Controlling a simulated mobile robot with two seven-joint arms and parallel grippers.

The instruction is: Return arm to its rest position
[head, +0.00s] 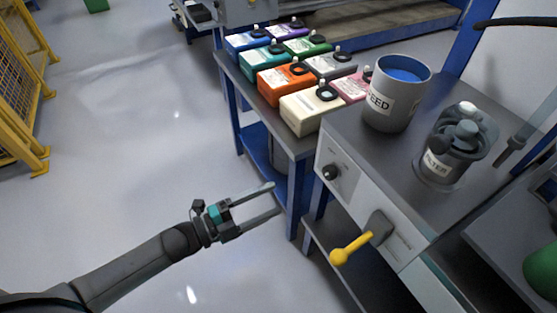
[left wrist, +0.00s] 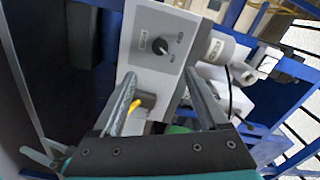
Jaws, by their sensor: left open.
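My left arm (head: 135,268) reaches in from the lower left in the head view. My left gripper (head: 273,198) is open and empty, its two fingers apart. It hangs over the floor, left of the machine and in front of the blue-framed table. In the left wrist view the open fingers (left wrist: 158,88) frame the machine's front panel, with its black knob (left wrist: 160,46) and yellow lever (left wrist: 134,106) beyond them. My right gripper is not in view.
The machine (head: 345,185) carries a FEED container (head: 392,108) and a FILTER unit (head: 440,162). Its yellow-handled lever (head: 350,248) sticks out in front. Several coloured boxes (head: 285,78) stand on the table behind. A yellow fence (head: 18,85) is at far left. The floor (head: 125,140) between is clear.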

